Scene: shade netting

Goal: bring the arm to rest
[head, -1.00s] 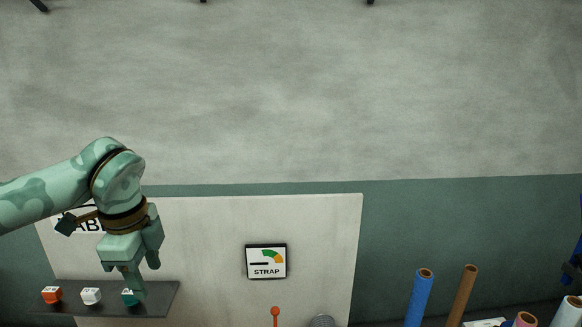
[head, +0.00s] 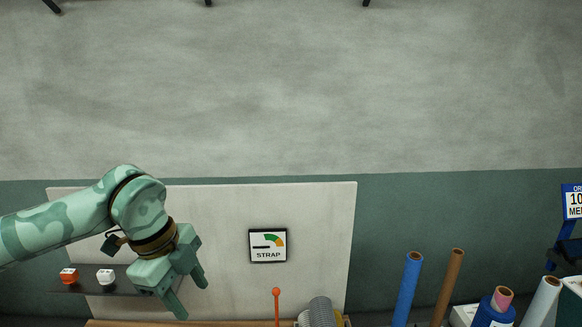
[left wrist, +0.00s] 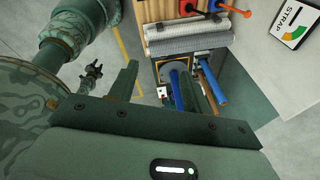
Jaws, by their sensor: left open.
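My left arm comes in from the left in the head view, bent at the wrist. Its left gripper (head: 191,298) is open and empty, fingers pointing down to the right, in front of the pale panel (head: 215,215). It seems to touch nothing. The teal block is hidden. In the left wrist view no object is between the fingers. My right gripper is not seen in the head view.
A STRAP gauge sign (head: 268,245) is on the panel, right of the gripper. A blue tube (head: 407,290) and a brown tube (head: 450,285) stand farther right. The wall above is bare.

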